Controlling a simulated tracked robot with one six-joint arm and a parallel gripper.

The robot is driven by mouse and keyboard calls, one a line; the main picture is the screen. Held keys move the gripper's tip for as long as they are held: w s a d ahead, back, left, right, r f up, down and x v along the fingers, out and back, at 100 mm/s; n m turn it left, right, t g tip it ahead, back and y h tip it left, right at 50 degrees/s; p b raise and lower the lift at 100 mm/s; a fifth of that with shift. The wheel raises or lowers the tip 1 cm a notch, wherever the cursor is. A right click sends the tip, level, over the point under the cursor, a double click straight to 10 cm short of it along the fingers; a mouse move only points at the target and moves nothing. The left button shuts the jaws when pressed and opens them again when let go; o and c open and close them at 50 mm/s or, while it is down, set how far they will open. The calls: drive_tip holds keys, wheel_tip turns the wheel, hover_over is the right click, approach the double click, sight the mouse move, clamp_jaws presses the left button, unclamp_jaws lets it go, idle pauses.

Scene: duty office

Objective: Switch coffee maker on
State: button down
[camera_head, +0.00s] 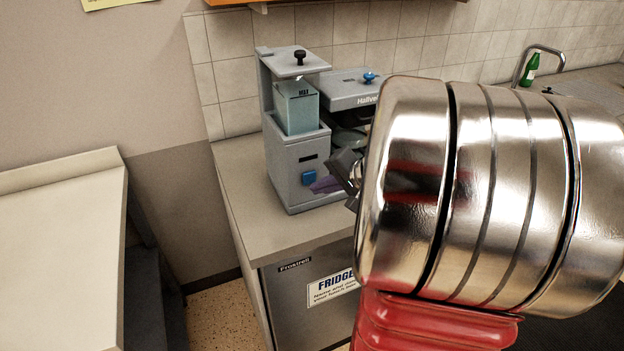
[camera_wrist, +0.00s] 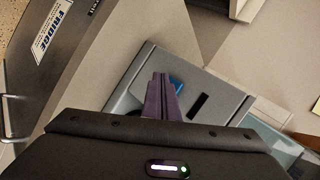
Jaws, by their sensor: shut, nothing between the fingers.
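The grey coffee maker (camera_head: 297,165) stands on the counter, with a clear water tank marked MAX (camera_head: 297,108) and a black knob on its top. A blue switch (camera_head: 309,177) is low on its front, below a dark slot. My gripper (camera_head: 322,186) is shut and empty, its purple fingers just right of the switch in the head view. In the wrist view the purple fingers (camera_wrist: 161,82) reach over the coffee maker's grey front (camera_wrist: 215,92) and partly cover the blue switch (camera_wrist: 176,87). I cannot tell whether the fingertips touch it. My arm hides the coffee maker's right part.
The counter (camera_head: 265,215) has clear room left of the coffee maker. A fridge (camera_head: 305,300) with a label is below. A tiled wall stands behind. A tap (camera_head: 540,50) and a green bottle (camera_head: 529,70) are at the back right. A pale table (camera_head: 60,260) is at left.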

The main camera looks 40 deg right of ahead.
drive_tip(key=shift+w, duration=0.15)
drive_tip(key=shift+w+d, duration=0.1)
drive_tip(key=shift+w, duration=0.25)
drive_tip(key=shift+w+d, duration=0.15)
drive_tip(key=shift+w, duration=0.25)
idle(1.2)
drive_tip(key=shift+s+a, duration=0.25)
drive_tip(key=shift+s, duration=0.65)
drive_tip(key=s, duration=0.2)
drive_tip(key=s+a, duration=0.1)
drive_tip(key=s, duration=0.2)
drive_tip(key=shift+s+a, duration=0.35)
idle(0.3)
idle(0.3)
